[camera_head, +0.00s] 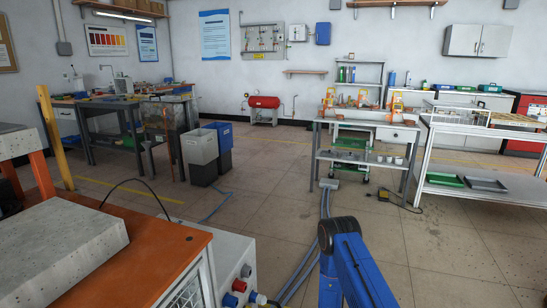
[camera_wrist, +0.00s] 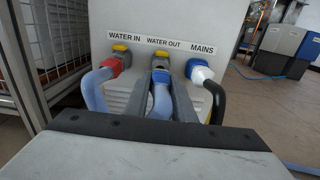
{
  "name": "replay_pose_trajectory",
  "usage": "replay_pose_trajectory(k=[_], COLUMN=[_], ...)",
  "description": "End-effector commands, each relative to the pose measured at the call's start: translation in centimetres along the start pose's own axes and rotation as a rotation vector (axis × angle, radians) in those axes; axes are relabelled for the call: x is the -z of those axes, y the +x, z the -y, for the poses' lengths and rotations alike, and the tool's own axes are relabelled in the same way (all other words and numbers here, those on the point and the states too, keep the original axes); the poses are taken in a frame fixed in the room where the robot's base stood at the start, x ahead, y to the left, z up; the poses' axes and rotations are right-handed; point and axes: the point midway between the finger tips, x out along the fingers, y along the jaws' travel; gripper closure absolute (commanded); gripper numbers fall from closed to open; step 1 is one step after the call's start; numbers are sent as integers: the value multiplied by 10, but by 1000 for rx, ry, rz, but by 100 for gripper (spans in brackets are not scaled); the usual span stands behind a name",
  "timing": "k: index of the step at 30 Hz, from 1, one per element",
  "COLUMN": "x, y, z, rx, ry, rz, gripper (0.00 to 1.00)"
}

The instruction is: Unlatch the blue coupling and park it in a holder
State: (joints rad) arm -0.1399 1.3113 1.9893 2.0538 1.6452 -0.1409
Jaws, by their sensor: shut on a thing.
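In the wrist view, the blue coupling (camera_wrist: 161,77) sits at the socket labelled WATER OUT, under a yellow latch piece (camera_wrist: 160,52). A pale blue hose (camera_wrist: 161,103) hangs from it. The two grey fingers of my gripper (camera_wrist: 161,92) are closed on either side of the coupling. Whether the latch is free cannot be told. A red coupling (camera_wrist: 113,65) with its own pale hose is in WATER IN at left. No holder can be made out clearly. In the head view my gripper is out of sight.
A blue and white MAINS plug (camera_wrist: 199,70) with a black cable is close to the right of the fingers. A metal rack (camera_wrist: 25,60) stands at left. In the head view, the orange cabinet (camera_head: 140,255) is at lower left; the floor (camera_head: 290,190) beyond is mostly open.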

Motion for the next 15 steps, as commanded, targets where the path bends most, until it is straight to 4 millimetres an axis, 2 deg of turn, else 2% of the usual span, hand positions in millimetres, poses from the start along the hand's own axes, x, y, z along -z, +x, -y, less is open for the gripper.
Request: replay_pose_trajectory(k=[15], x=[0], y=[-17], z=[0], rx=[1], ry=[1], rz=[0], gripper=[100])
